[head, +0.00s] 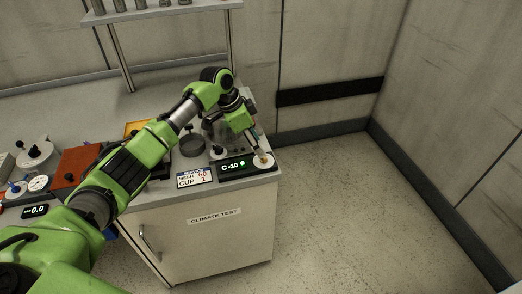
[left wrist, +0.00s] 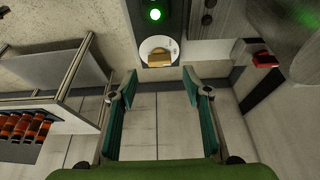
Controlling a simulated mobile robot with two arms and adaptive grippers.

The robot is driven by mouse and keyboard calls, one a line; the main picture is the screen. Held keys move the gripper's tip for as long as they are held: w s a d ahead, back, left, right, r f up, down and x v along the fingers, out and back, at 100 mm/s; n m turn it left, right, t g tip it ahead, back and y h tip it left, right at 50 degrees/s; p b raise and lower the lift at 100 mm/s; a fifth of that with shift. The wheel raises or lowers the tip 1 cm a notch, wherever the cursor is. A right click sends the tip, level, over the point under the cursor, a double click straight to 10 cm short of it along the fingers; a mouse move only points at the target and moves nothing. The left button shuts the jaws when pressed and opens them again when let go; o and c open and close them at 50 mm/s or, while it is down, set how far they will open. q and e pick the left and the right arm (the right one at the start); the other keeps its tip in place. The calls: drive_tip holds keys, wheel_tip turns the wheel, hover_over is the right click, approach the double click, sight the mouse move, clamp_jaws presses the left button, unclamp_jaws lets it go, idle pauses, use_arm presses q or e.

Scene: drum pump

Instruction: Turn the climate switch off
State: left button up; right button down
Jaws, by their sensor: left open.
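The climate switch is a white round dial (head: 263,161) with a small brass-coloured knob, at the right end of a black control box (head: 232,172). The box shows "C-10" and a lit green light (head: 242,162). In the left wrist view the dial (left wrist: 151,44), its brass knob (left wrist: 160,58) and the lit green light (left wrist: 155,14) show at the top centre. My left gripper (head: 257,149) is just above the dial. In the left wrist view its two fingers (left wrist: 160,80) are spread and empty, with the knob beyond the gap between them. The arm hides part of the bench.
The box sits at the front right corner of the bench, above a cabinet labelled "CLIMATE TEST" (head: 214,216). A small sign (head: 195,178) stands left of it. An orange-brown panel (head: 78,164) and a "0.0" display (head: 35,211) are farther left. Floor right of the bench is clear.

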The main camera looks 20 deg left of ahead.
use_arm(q)
drive_tip(key=v, duration=0.7)
